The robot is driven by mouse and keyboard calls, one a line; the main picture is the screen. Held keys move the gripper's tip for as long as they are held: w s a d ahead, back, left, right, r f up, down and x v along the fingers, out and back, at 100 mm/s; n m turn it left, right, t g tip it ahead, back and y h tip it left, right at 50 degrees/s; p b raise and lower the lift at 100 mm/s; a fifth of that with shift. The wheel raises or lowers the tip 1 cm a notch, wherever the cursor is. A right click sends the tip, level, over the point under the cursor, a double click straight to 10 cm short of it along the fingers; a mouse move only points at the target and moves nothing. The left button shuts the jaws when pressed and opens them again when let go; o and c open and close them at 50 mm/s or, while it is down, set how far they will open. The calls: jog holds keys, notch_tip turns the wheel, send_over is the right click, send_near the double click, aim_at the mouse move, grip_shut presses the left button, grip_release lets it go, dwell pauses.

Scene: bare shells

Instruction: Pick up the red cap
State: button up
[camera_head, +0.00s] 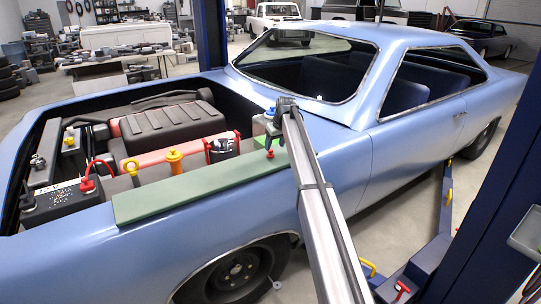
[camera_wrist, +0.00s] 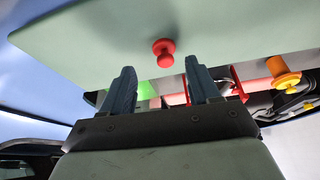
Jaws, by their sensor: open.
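The red cap (camera_head: 270,154) is small and knob-shaped and sits on the green mat (camera_head: 205,187) along the car's near fender, close to the mat's right end. In the wrist view the red cap (camera_wrist: 163,50) shows just beyond my fingertips, roughly centred between them, with the mat (camera_wrist: 90,45) around it. My gripper (camera_wrist: 160,70) is open, with its two dark blue-grey fingers apart and nothing between their tips.
A bright green patch (camera_head: 261,141) is close behind the red cap. The blue windshield frame (camera_head: 345,100) rises behind my gripper.

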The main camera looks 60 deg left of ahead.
aim_at(271, 151)
jog(key=x, duration=0.5)
jog(key=shift+s+a, duration=0.1)
jog(key=shift+s, duration=0.2)
jog(key=c, duration=1.1)
jog(key=shift+r, duration=0.15)
